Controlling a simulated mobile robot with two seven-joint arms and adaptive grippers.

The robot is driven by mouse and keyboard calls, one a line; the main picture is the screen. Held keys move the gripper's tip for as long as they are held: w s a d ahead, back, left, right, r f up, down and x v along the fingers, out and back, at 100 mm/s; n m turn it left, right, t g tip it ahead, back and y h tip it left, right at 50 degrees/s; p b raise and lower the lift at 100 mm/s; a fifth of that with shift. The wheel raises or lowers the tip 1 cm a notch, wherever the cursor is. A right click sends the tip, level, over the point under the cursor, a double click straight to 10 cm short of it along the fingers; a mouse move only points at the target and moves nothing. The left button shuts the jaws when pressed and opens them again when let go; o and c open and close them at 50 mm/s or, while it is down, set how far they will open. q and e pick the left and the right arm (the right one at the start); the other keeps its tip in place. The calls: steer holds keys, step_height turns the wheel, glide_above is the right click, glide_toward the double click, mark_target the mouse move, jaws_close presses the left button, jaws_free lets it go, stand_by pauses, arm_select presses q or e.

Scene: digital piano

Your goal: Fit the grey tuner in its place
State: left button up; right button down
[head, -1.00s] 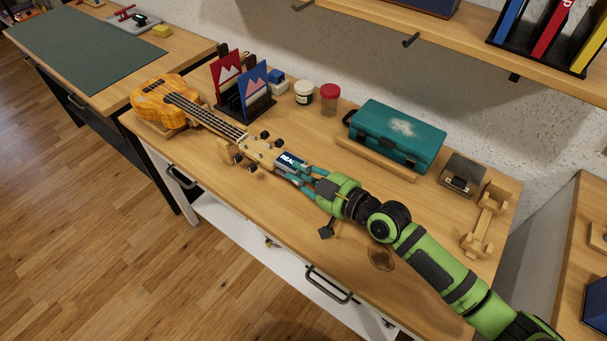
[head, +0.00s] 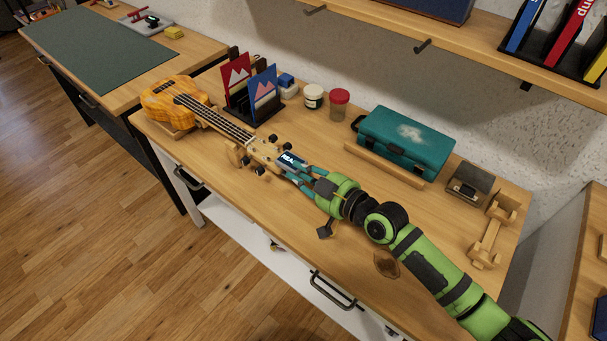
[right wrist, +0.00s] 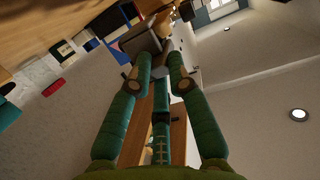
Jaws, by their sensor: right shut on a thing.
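The orange-yellow ukulele (head: 172,100) lies on the bench, its neck running down right to a pale headstock (head: 265,152) with several dark pegs. The small tuner (head: 291,158), with a lit, lettered screen, is at the headstock's far end. My right gripper (head: 303,176) is shut on it, coming from the right. In the head view I cannot tell whether the tuner touches the headstock. In the right wrist view, a grey block (right wrist: 134,38), which looks like the tuner's body, is between the fingertips (right wrist: 155,82). My left gripper is not in view.
A card rack (head: 252,95), a white jar (head: 313,97), a red-lidded jar (head: 339,104) and a teal case (head: 405,142) stand behind. A grey box (head: 469,184) and a wooden stand (head: 492,230) are at the right. The bench's front left is clear.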

steer(key=shift+w+a, duration=0.3)
steer(key=shift+a, duration=0.2)
steer(key=c, duration=1.1)
jaws_free()
steer(key=shift+p+v, duration=0.75)
steer(key=shift+v, duration=1.8)
steer(key=shift+r, duration=0.1)
